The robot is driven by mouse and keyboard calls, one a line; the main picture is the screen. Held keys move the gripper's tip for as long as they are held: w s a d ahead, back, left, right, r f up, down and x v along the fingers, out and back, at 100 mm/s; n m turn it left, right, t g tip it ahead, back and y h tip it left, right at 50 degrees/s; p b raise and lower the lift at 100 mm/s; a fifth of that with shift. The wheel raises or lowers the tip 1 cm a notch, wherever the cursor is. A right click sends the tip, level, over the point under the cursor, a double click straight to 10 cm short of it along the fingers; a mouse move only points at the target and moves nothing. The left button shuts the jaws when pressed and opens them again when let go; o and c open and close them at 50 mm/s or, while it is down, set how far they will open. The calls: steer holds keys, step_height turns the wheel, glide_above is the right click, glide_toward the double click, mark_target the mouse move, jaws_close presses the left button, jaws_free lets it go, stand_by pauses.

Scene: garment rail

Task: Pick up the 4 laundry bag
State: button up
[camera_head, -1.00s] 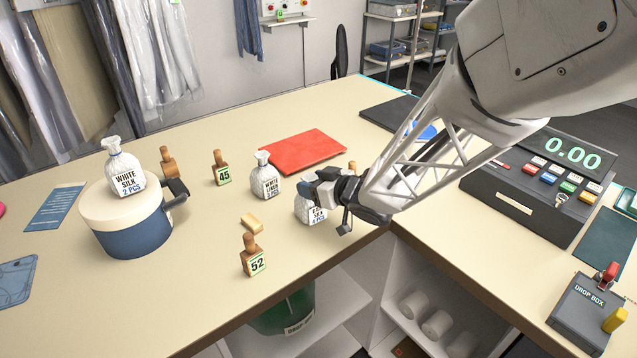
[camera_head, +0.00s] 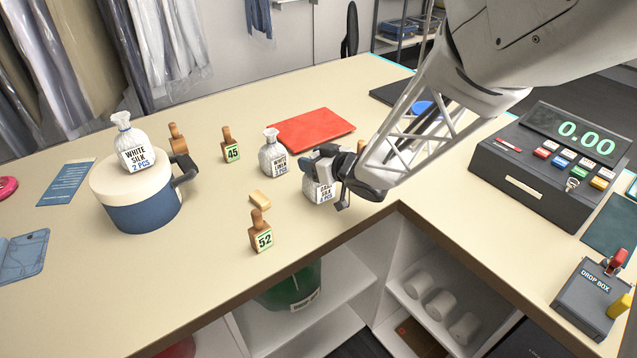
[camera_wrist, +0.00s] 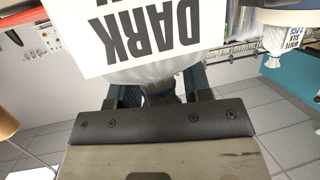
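A white laundry bag (camera_head: 320,190) marked DARK SILK stands on the counter near its inner corner; its piece count is hard to read. In the wrist view its large DARK label (camera_wrist: 140,35) fills the top. My gripper (camera_head: 338,165) is at this bag's top. In the wrist view my gripper's dark fingers (camera_wrist: 162,92) lie on either side of the gathered neck. Whether they press on it or stand slightly apart, I cannot tell. A white linen bag (camera_head: 272,155) stands just left. A WHITE SILK 2 PCS bag (camera_head: 132,150) sits on a blue-and-cream round container (camera_head: 140,210).
Wooden number tags 52 (camera_head: 261,235) and 45 (camera_head: 229,147) and a small wooden block (camera_head: 260,199) stand near the bags. A red folder (camera_head: 312,129) lies behind. A cash register (camera_head: 550,165) and drop box (camera_head: 595,295) are right.

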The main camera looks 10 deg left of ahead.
jaws_close()
steer(key=shift+r, duration=0.1)
steer(key=shift+r, duration=0.8)
step_height(320, 180, up, 2)
steer(key=shift+r, duration=0.1)
steer(key=s+d, duration=0.3)
steer(key=s, duration=0.4)
steer(key=s+d+r, duration=0.1)
steer(key=s+d, duration=0.3)
steer(key=s, duration=0.3)
steer(key=shift+s, duration=0.2)
